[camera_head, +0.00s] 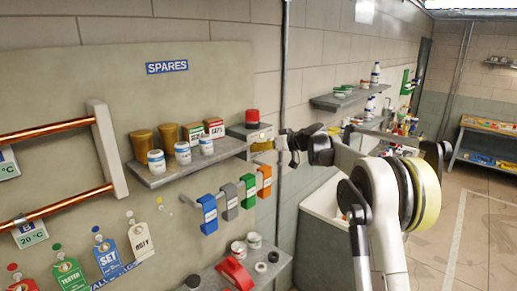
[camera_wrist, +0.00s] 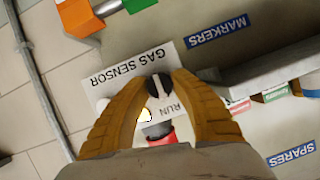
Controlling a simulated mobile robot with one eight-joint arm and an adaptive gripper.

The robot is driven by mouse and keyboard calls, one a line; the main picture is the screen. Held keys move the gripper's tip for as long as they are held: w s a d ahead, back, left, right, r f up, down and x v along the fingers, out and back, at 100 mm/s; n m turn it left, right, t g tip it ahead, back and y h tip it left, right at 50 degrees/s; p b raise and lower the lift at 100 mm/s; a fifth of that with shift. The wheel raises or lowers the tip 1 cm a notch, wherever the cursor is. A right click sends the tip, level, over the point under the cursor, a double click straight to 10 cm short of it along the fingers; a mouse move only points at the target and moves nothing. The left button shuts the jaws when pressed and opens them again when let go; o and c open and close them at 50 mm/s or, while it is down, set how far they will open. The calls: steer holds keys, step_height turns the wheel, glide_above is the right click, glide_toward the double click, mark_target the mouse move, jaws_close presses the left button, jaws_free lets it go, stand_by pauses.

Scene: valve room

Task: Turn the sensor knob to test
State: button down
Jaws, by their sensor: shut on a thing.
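The gas sensor is a box with a pale front plate (camera_wrist: 118,72) reading GAS SENSOR and RUN, seen upside down in the wrist view. Its dark round knob (camera_wrist: 156,88) has a pale pointer line. My gripper (camera_wrist: 160,84) has its two yellow-brown fingers shut on the knob, one on each side. No TEST mark can be read; the fingers cover part of the plate. In the head view the grey sensor box (camera_head: 238,132) with a red cap (camera_head: 252,118) stands at the shelf's right end, with my gripper (camera_head: 263,146) at its front, the knob hidden.
The shelf (camera_head: 170,176) beside the sensor holds jars and small boxes. Coloured marker holders (camera_head: 229,200) hang below it. A lower shelf (camera_head: 215,279) carries jars and a red item. A vertical pipe (camera_head: 282,100) runs right of the sensor. A sink (camera_head: 325,212) stands further right.

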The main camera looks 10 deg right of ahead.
steer(key=m+y+b, duration=0.1)
steer(key=m+b, duration=0.1)
steer(key=shift+f+m+g+y, duration=0.15)
steer(key=shift+m+g+y, duration=0.15)
steer(key=m+y+b, duration=0.2)
steer(key=m, duration=0.1)
steer(key=shift+m+g, duration=0.3)
steer(key=shift+m, duration=0.1)
steer(key=m+y+b, duration=0.2)
steer(key=m, duration=0.1)
steer(key=shift+m, duration=0.4)
steer(key=shift+m+t+y+b, duration=0.6)
steer(key=shift+m+b, duration=0.75)
steer(key=shift+m, duration=0.55)
steer(key=c, duration=1.1)
jaws_free()
steer(key=shift+a, duration=0.1)
steer(key=shift+o, duration=0.2)
